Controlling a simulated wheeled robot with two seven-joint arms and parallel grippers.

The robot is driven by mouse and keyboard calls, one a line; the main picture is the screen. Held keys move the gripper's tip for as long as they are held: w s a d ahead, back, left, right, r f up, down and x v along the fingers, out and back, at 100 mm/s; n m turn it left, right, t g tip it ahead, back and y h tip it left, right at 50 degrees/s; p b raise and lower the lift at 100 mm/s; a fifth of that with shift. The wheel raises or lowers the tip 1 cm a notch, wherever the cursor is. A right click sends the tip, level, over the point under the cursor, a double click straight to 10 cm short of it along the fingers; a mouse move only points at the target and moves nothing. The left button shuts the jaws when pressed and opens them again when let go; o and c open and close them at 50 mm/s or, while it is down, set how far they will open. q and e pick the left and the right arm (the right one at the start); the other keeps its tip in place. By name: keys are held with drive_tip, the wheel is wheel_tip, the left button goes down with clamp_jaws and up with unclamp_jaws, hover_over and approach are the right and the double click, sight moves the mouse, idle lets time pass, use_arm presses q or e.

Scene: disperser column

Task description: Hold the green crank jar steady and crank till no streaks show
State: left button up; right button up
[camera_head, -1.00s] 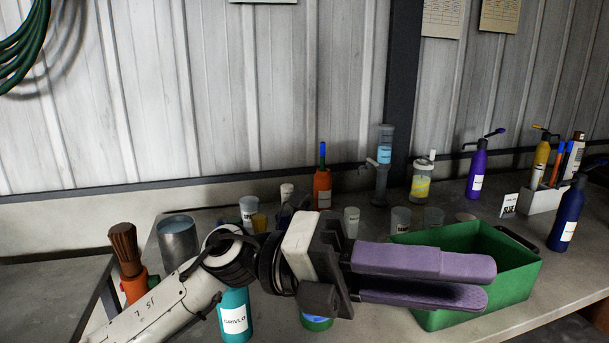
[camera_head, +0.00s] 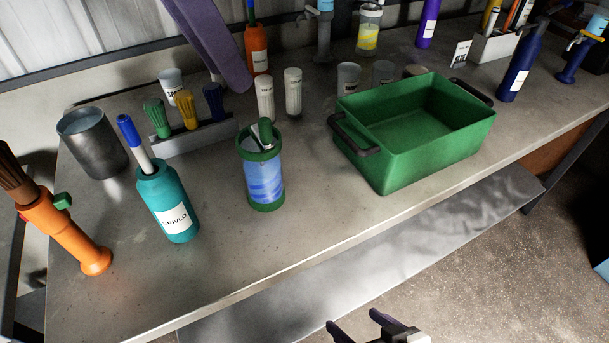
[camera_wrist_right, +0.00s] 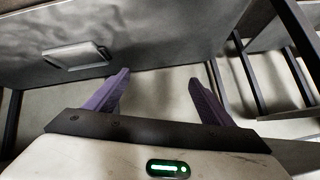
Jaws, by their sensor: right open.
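The green crank jar (camera_head: 263,182) stands upright on the workbench, left of the green bin. It is clear, with a green rim and base, and blue contents with lighter and darker bands. Its green crank handle (camera_head: 266,132) sticks up at the top. My left gripper (camera_head: 236,75) shows as purple fingers coming down from the top edge, above and behind the jar and apart from it. Its finger gap cannot be made out. My right gripper (camera_head: 353,328) is at the bottom edge, below the bench front. In the right wrist view it (camera_wrist_right: 160,82) is open and empty.
The green bin (camera_head: 405,165) stands right of the jar. The bench front (camera_head: 290,240) is clear.

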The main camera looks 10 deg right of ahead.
drive_tip(key=s+a+r+m+g+y, duration=0.2)
drive_tip(key=a+r+m+y, duration=0.25)
drive_tip(key=r, duration=0.45)
drive_tip(key=s+a+r+m+g+y, duration=0.2)
drive_tip(key=a+r+m+g+y, duration=0.15)
drive_tip(key=a+r+m, duration=0.35)
drive_tip(key=w+r+m+t+y, duration=0.1)
drive_tip(key=w+r+m, duration=0.1)
drive_tip(key=r, duration=0.1)
drive_tip(key=w+r+m+t+y, duration=0.1)
drive_tip(key=w+r+m+t, duration=0.1)
drive_tip(key=w+r, duration=0.1)
drive_tip(key=w+r+m+t, duration=0.2)
drive_tip(key=r, duration=0.2)
drive_tip(key=shift+w+a+r+t+y, duration=0.1)
drive_tip(key=shift+w+r+t+y, duration=0.15)
drive_tip(key=shift+w+y, duration=0.15)
drive_tip(key=m+t+h, duration=0.1)
drive_tip(key=m+t, duration=0.3)
drive_tip(key=m, duration=0.6)
approach(265, 176)
drive_tip(key=w+f, duration=0.2)
drive_tip(key=f, duration=0.1)
drive_tip(key=shift+w, duration=0.3)
drive_tip(key=shift+w+a, duration=0.2)
drive_tip(key=shift+w, duration=0.2)
drive_tip(key=x, duration=0.9)
drive_tip(key=shift+w+a+f, duration=0.15)
drive_tip(key=shift+w+f, duration=0.05)
